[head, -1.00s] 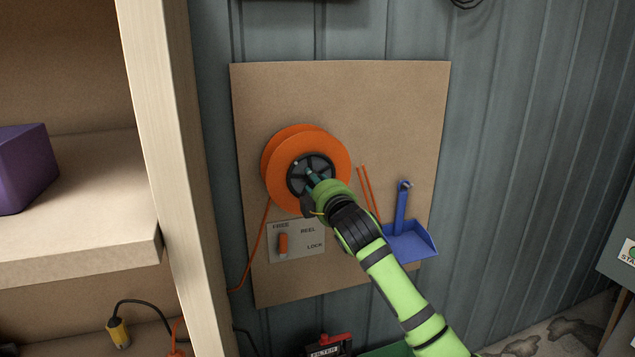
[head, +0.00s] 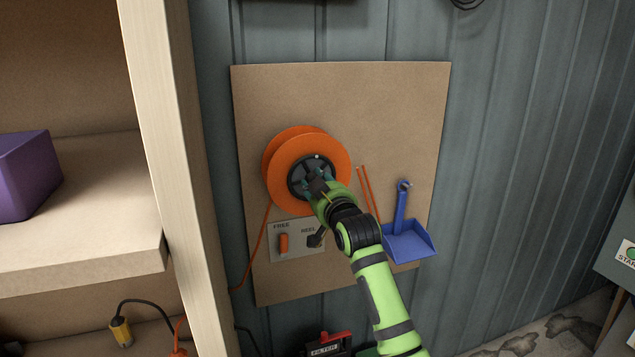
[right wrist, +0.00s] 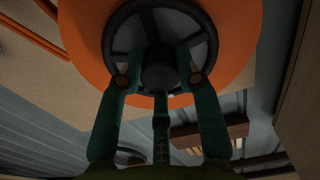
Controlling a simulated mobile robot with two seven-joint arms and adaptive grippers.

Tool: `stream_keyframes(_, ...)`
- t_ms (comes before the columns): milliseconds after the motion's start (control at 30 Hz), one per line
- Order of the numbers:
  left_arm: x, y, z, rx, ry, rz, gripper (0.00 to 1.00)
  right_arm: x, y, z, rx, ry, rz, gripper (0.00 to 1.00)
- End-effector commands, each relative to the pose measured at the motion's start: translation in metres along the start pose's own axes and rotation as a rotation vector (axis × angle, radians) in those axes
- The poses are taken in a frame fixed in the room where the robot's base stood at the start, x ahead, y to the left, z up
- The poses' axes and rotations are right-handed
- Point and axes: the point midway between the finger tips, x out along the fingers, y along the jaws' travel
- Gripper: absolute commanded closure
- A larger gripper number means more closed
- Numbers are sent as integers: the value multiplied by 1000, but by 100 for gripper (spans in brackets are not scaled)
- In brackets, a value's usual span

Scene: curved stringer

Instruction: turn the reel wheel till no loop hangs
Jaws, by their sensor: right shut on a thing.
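The orange reel (head: 283,175) is mounted on a brown board, with a dark spoked wheel (head: 297,180) on its front face. My right gripper (head: 315,182) is at this wheel. In the right wrist view, its teal fingers (right wrist: 160,80) are closed around a dark round knob (right wrist: 160,66) in front of the spoked wheel (right wrist: 205,45). An orange cord (head: 262,235) runs from the reel's left side down past the board's lower left edge. Two orange strands (head: 366,188) show right of the reel; their lower ends are hidden behind my arm. My left gripper is out of view.
A blue dustpan (head: 408,238) hangs at right. A shelf with a pale wooden post (head: 172,150) stands at left.

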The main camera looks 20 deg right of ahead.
Motion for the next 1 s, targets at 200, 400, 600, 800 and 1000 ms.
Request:
stream_keyframes(200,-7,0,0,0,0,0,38,0,0,-8,163,15,0,98)
stream_keyframes(400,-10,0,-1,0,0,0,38,0,2,-9,263,18,0,98)
stream_keyframes(600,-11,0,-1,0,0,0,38,0,3,-10,315,21,1,98)
stream_keyframes(800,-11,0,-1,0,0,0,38,0,4,-10,331,23,2,98)
stream_keyframes(1000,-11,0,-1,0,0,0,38,-1,4,-10,331,24,2,98)
